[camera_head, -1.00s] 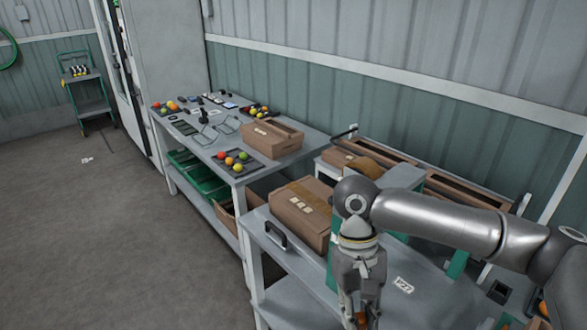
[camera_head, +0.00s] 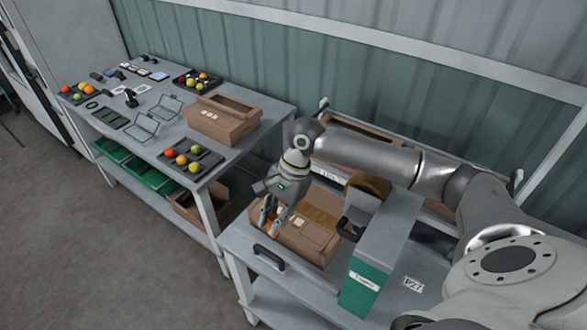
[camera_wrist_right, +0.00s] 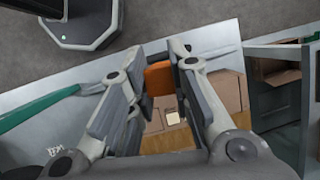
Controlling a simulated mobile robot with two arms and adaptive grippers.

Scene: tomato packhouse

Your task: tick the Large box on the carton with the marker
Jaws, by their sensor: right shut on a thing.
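My right gripper (camera_head: 268,218) is over the carton's left end, pointing down. It is shut on an orange thing, seemingly the marker (camera_wrist_right: 159,78), which shows between the fingers in the wrist view. The carton (camera_wrist_right: 199,98) with a pale square lies beyond the fingertips there. The marker's tip is hidden, so I cannot tell whether it touches the carton. The printing on the boxes is too small to read. My left gripper is out of view.
A black handle (camera_head: 269,256) is at the bench's left edge. The table behind holds tomato trays (camera_head: 190,160) and an open carton (camera_head: 222,121).

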